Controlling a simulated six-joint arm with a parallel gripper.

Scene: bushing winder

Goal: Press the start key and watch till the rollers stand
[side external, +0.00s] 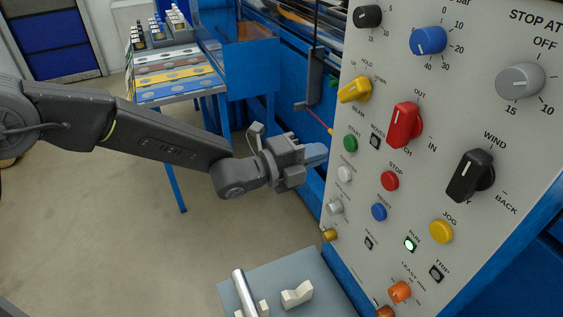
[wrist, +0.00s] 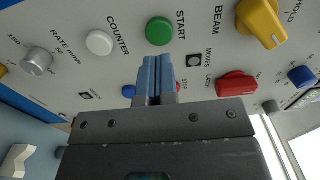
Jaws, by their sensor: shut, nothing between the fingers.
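The start key is a green round button (side external: 350,143) on the grey control panel (side external: 390,270); it also shows in the wrist view (wrist: 159,31) with START beside it. My gripper (side external: 322,152) is shut and empty, its blue fingertips pointing at the panel near the green key. In the wrist view the fingertips (wrist: 156,62) lie just below the green key in the picture and do not cover it. I cannot tell any contact. The RUN lamp (side external: 410,244) glows green. I cannot make out the rollers in either view.
A red STOP button (side external: 390,181), a white counter button (side external: 345,174) and a blue button (side external: 379,212) sit close to the start key. Yellow (side external: 355,89) and red (side external: 404,125) knobs stick out above. A grey shelf (side external: 235,286) with pale blocks lies below.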

